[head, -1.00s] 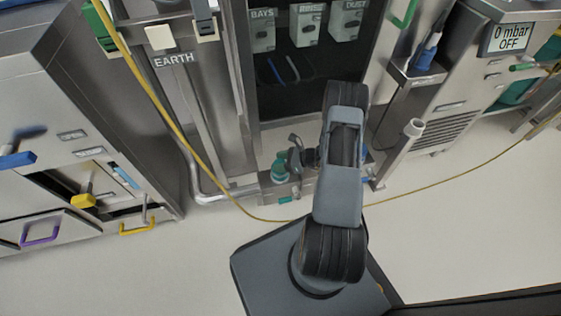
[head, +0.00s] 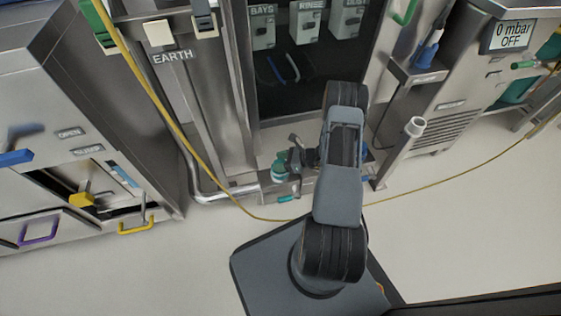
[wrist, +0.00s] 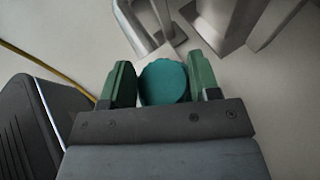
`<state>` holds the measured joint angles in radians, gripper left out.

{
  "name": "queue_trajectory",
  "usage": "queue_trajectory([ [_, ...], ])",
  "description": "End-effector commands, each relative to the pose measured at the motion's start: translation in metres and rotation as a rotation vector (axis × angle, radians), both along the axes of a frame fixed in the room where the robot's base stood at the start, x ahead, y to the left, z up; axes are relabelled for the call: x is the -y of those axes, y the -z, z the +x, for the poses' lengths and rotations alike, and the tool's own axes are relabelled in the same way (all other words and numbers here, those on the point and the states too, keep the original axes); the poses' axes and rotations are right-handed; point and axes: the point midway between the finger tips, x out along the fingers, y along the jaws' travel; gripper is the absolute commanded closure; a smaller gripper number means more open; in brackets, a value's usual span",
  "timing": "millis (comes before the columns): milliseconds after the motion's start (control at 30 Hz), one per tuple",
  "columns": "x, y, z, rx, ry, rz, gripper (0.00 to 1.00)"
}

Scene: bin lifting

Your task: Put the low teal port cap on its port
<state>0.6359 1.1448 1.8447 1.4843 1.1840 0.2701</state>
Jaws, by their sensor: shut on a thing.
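The teal port cap (wrist: 163,82) shows in the wrist view as a round, ridged-edged disc between the two green fingers of my gripper (wrist: 162,88). The fingers are shut on it from both sides. In the head view, a teal shape (head: 279,171) sits at the end of my gripper (head: 286,164), low in front of the central steel cabinet. The port itself cannot be made out; my arm and gripper hide part of that low area.
A small teal piece (head: 287,199) is low on the cabinet base, close to my gripper. A yellow cable (head: 172,124) runs down and across the floor. A bent steel pipe (head: 207,197) lies to the left. Open floor (head: 470,215) is at the right.

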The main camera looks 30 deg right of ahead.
Motion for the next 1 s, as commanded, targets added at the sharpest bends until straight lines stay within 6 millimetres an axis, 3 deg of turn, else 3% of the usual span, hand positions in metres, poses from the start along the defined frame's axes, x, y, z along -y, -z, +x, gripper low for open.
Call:
queue_trajectory([
  [233,0.000,0.001,0.000,-0.002,0.000,-0.001,0.81],
  [267,0.000,0.002,0.000,-0.002,0.000,-0.001,0.43],
  [567,0.000,0.001,0.000,-0.001,0.000,-0.001,0.14],
  [867,0.003,-0.001,-0.002,0.000,0.001,-0.001,0.14],
  [1000,0.016,-0.009,-0.010,0.000,0.004,-0.001,0.14],
])
